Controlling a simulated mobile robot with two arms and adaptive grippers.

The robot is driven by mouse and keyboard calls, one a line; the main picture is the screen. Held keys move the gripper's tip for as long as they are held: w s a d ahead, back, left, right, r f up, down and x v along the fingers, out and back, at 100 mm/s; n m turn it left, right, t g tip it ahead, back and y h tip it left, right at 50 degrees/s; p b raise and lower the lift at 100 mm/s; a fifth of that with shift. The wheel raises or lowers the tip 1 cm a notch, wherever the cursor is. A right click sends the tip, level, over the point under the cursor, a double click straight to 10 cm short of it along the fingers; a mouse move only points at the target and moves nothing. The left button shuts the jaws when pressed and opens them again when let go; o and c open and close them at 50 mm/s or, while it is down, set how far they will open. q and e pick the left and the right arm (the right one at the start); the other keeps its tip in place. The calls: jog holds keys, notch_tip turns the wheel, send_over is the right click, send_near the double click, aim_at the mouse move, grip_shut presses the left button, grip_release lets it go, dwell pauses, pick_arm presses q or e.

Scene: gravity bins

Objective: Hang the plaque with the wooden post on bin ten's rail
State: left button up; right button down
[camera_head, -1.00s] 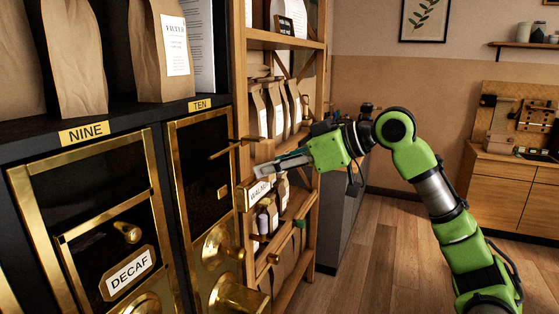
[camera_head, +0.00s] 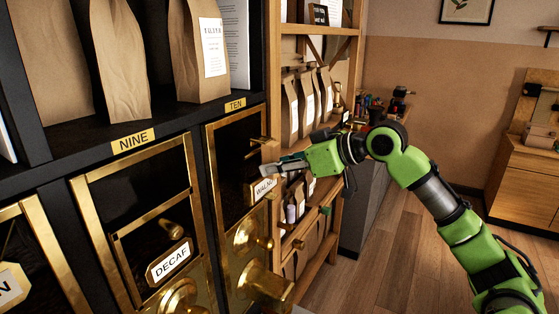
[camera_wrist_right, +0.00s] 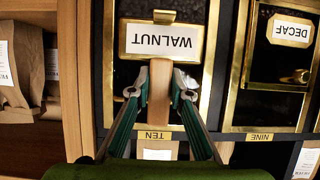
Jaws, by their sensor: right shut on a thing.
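The plaque reads WALNUT (camera_head: 264,187), in a brass frame. My right gripper (camera_head: 277,168) is shut on its wooden post and holds it in front of bin ten's brass-framed door (camera_head: 228,190). In the right wrist view the plaque (camera_wrist_right: 163,40) appears upside down, with the wooden post (camera_wrist_right: 160,88) between the fingertips. Bin ten's label (camera_head: 235,104) is above the door. A brass rod (camera_head: 258,141) sticks out near the door's top, above the plaque. Whether the plaque touches the rail cannot be told. My left gripper is not in view.
Bin nine (camera_head: 130,215) stands to the left with a DECAF plaque (camera_head: 169,260) on its front. A wooden shelf (camera_head: 275,70) with paper bags is close on the right of bin ten. Brass knobs and a chute (camera_head: 265,283) stick out below. Open floor is at the right.

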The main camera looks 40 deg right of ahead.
jog(key=shift+f, duration=0.3)
jog(key=shift+f+b, duration=0.4)
jog(key=shift+b, duration=0.05)
dwell(0.4)
jog(key=c, duration=1.8)
grip_release()
jog(key=v, duration=1.2)
